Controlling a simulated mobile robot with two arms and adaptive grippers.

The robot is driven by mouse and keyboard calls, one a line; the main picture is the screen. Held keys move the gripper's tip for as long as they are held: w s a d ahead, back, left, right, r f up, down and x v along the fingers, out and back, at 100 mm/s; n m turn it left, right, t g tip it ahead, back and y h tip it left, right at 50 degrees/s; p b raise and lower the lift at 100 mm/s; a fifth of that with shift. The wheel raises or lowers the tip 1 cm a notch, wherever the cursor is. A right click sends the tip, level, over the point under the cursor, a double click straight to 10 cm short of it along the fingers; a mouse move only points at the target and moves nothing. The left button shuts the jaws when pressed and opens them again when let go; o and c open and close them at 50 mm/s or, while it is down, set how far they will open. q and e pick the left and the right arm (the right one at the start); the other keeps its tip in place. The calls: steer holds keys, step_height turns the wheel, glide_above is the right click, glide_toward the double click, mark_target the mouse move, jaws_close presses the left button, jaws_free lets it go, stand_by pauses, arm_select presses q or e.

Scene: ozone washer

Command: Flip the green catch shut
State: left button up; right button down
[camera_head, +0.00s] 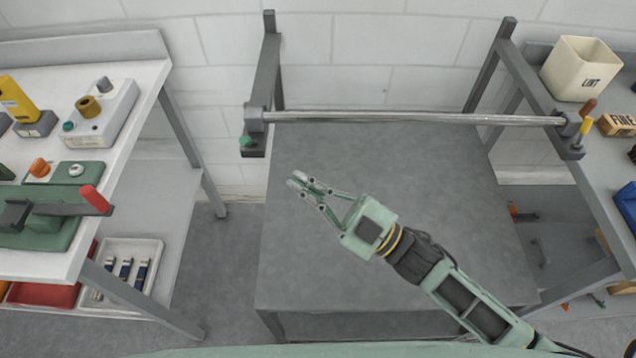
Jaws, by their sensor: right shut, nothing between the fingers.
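A small green catch (246,141) sits on a dark grey bracket at the left end of a metal bar. The metal bar (400,118) runs level across the grey table (380,170). Whether the catch is shut is too small to tell. My right gripper (297,181) is shut and empty above the table, below and to the right of the green catch and apart from it. My left gripper is not in view.
On the left a white bench (135,150) holds a white box with knobs (102,110) and a green device with a red-tipped lever (95,198). On the right stand a cream bin (580,68) and a block marked FINE (617,125). The grey tabletop around my gripper is clear.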

mark_target(245, 141)
steer(key=p+x, duration=0.2)
steer(key=x, duration=0.6)
steer(key=shift+a, duration=0.25)
steer(key=shift+w, duration=0.2)
